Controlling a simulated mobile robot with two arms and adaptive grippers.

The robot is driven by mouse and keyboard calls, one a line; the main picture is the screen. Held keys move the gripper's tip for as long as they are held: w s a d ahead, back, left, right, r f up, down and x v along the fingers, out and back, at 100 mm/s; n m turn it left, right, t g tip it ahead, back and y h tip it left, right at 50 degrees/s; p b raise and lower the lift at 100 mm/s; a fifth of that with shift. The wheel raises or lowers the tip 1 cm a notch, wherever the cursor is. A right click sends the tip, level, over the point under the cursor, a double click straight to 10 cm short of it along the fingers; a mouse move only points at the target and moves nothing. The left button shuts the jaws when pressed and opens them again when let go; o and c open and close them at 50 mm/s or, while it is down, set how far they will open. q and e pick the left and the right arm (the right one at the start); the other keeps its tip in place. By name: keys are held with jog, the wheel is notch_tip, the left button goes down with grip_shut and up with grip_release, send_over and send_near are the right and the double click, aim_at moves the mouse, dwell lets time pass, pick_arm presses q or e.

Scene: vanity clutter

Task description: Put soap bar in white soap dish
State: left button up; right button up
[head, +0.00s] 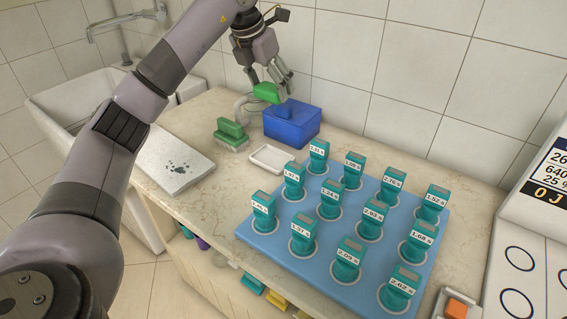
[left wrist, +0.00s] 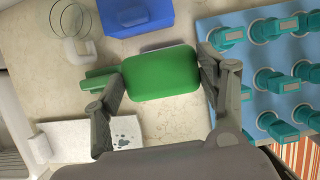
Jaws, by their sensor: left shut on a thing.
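The soap bar (head: 266,93) is a green rounded block. My left gripper (head: 268,84) is shut on it and holds it in the air, near the blue box. In the left wrist view the soap bar (left wrist: 162,74) fills the space between the two fingers (left wrist: 160,82). The white soap dish (head: 270,158) is a shallow, empty rectangular tray on the counter, in front of the blue box and below the held soap. In the left wrist view the soap hides most of the dish. My right gripper is not in view.
A blue box (head: 293,127) stands behind the dish. A green brush-like object (head: 231,133) sits to the left. A light blue board (head: 383,284) with several teal labelled holders fills the right. A white speckled tray (head: 172,163) lies at left.

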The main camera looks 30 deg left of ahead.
pick_arm(q)
jog(key=f, duration=1.4)
jog(key=shift+a+f, duration=0.1)
jog(key=shift+a, duration=0.1)
notch_tip(320, 180, down, 4)
jog(key=shift+f, duration=0.2)
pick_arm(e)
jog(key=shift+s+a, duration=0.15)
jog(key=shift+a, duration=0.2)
pick_arm(q)
jog(key=shift+d, duration=0.1)
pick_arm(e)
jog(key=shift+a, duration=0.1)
pick_arm(q)
jog(key=o, duration=1.3)
jog(key=shift+f, duration=0.1)
jog(key=shift+c, duration=0.2)
jog(key=shift+o, duration=0.3)
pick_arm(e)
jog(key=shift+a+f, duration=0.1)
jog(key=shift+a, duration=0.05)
